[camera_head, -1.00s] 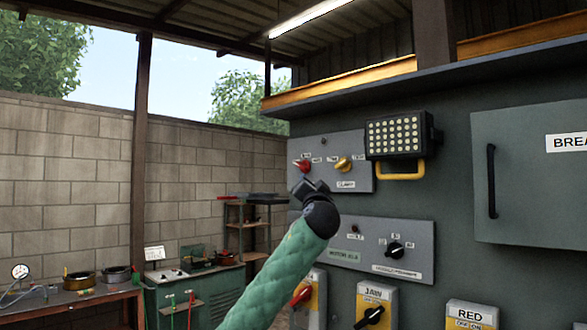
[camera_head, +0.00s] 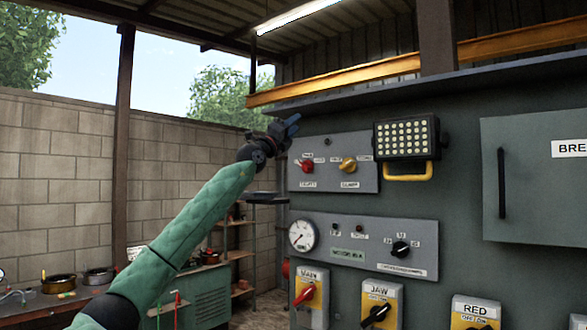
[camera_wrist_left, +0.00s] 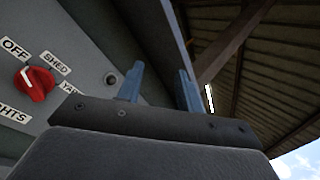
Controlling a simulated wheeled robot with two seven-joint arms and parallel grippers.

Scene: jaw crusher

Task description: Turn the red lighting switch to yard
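The red lighting switch (camera_head: 307,166) is a red knob on a grey panel (camera_head: 330,146), left of a yellow knob (camera_head: 348,165). In the left wrist view the red knob (camera_wrist_left: 36,84) shows at the left, with labels OFF, SHED and a partly hidden one starting "YA". Its white pointer mark is at the upper left, toward OFF. My left gripper (camera_head: 291,126) is raised at the panel's upper left corner, apart from the knob. In the left wrist view its two blue fingers (camera_wrist_left: 160,88) stand apart with nothing between them. My right gripper is not in view.
A floodlight (camera_head: 405,138) with a yellow handle is mounted right of the panel. Below are a gauge panel (camera_head: 425,235) and several yellow switch boxes. An orange beam (camera_head: 340,75) and a ledge run above. Shelves (camera_head: 235,256) stand at the left behind my arm.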

